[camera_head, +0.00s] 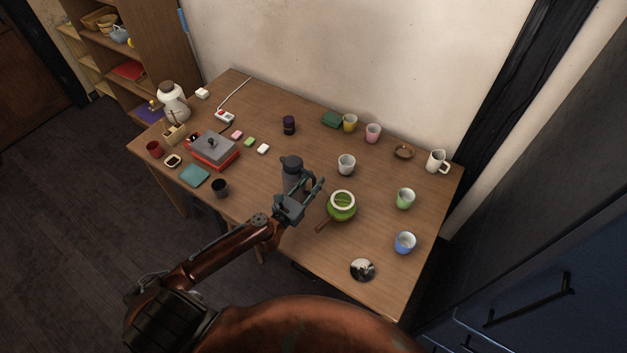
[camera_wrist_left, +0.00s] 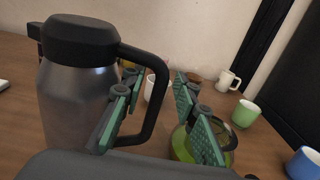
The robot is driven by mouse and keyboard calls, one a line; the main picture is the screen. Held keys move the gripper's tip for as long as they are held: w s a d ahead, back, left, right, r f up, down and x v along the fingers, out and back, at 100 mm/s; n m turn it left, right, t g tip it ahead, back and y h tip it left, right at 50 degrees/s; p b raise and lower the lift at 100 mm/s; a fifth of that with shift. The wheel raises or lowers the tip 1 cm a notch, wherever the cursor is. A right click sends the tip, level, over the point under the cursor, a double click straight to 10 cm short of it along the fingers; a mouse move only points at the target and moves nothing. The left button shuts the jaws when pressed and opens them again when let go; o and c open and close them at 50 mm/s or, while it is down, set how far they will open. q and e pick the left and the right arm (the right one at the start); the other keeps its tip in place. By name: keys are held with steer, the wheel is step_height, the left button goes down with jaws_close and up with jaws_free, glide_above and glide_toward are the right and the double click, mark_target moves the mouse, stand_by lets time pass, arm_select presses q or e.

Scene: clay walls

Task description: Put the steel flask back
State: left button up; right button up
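The steel flask (camera_head: 291,177) stands upright near the middle of the wooden table, with a dark lid. In the left wrist view the flask (camera_wrist_left: 76,105) fills the left side, with a grey metal body, black lid and black handle (camera_wrist_left: 160,92). My left gripper (camera_head: 312,186) is at the flask's right side in the head view. In the left wrist view the gripper (camera_wrist_left: 157,92) is open, one finger within the handle loop and the other outside it. A gap shows between the outer finger and the handle. The right gripper is not in view.
A green pot (camera_head: 341,207) with a wooden handle stands close to the right of my left gripper. Green (camera_head: 405,198) and blue (camera_head: 404,242) cups stand right. The table's front edge (camera_head: 330,285) is near.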

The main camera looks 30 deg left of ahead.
arm_select(q)
steer(key=s+a, duration=0.1)
steer(key=s, duration=1)
steer(key=shift+s, duration=0.3)
